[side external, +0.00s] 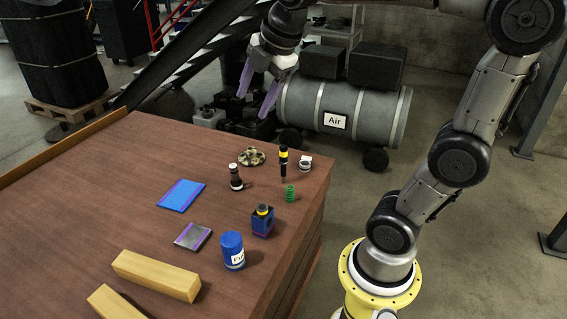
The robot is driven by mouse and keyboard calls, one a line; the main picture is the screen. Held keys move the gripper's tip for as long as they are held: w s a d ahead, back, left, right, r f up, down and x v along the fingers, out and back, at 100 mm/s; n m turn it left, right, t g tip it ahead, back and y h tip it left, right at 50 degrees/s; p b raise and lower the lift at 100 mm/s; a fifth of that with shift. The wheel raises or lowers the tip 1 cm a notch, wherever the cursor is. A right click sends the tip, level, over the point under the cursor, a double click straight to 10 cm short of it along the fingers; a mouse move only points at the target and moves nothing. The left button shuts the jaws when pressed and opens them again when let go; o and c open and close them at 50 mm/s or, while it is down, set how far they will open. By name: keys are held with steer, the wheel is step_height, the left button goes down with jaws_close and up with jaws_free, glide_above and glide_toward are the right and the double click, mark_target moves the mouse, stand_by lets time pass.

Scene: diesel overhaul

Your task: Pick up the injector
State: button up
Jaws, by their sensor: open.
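The injector looks to be the slim, dark upright part with a yellow band (283,160) near the table's far right side; its label cannot be read, so I cannot be sure. My gripper (253,106) has two purple fingers spread apart with nothing between them. It hangs in the air and shows above and a little left of the yellow-banded part, clear of it. A shorter black part with a pale band (236,178) stands to the left of it.
Close by are a green spring (290,193), a small pale ring-like part (305,163) and a mottled round part (251,156). Nearer are a blue block (262,223), a blue can (232,251), a blue pad (181,195), a grey plate (193,236) and wooden beams (156,275). The table's left is bare.

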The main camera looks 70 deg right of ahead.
steer(key=w+d+f+n+g, duration=0.2)
steer(key=w+d+f+n, duration=0.15)
steer(key=w+d, duration=0.6)
steer(key=m+g+y, duration=0.1)
steer(key=m+g, duration=0.1)
steer(key=g, duration=0.1)
glide_above(283, 146)
steer(key=f, duration=2.1)
steer(key=shift+a, duration=0.2)
steer(key=shift+s+d+f, duration=0.1)
steer(key=shift+f, duration=0.3)
step_height(283, 146, down, 7)
steer(key=shift+f, duration=0.2)
steer(key=shift+d+f, duration=0.2)
steer(key=shift+f, duration=2.45)
steer(key=shift+r, duration=0.1)
jaws_close()
